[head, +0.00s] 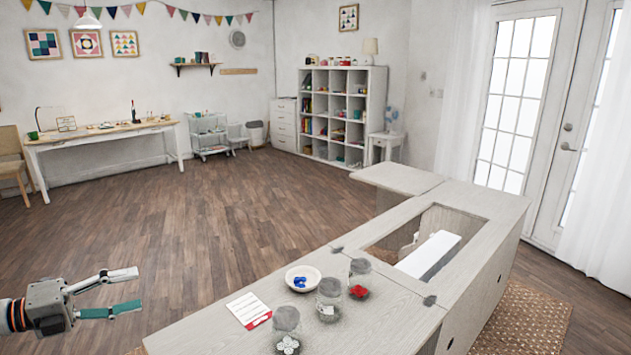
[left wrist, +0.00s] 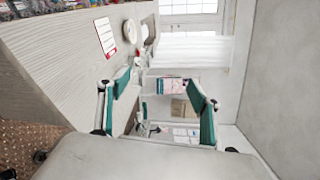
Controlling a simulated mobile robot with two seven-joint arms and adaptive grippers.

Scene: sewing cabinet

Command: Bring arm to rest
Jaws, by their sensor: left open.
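My left gripper (head: 124,291) is at the lower left of the head view, out over the floor beside the sewing cabinet (head: 215,330). Its fingers with teal pads are apart and nothing is between them. In the left wrist view the same gripper (left wrist: 160,108) shows its open jaws, with the cabinet top (left wrist: 60,60) to the left and the room behind. The gripper touches nothing that I can see. My right gripper is not in either view.
On the cabinet stand a white bowl (head: 303,279) with blue pieces, a white and red card (head: 249,310) and three jars, one with red pieces (head: 359,278). The cabinet has a rectangular opening with a white block (head: 428,255). The wooden floor (head: 200,220) behind is clear.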

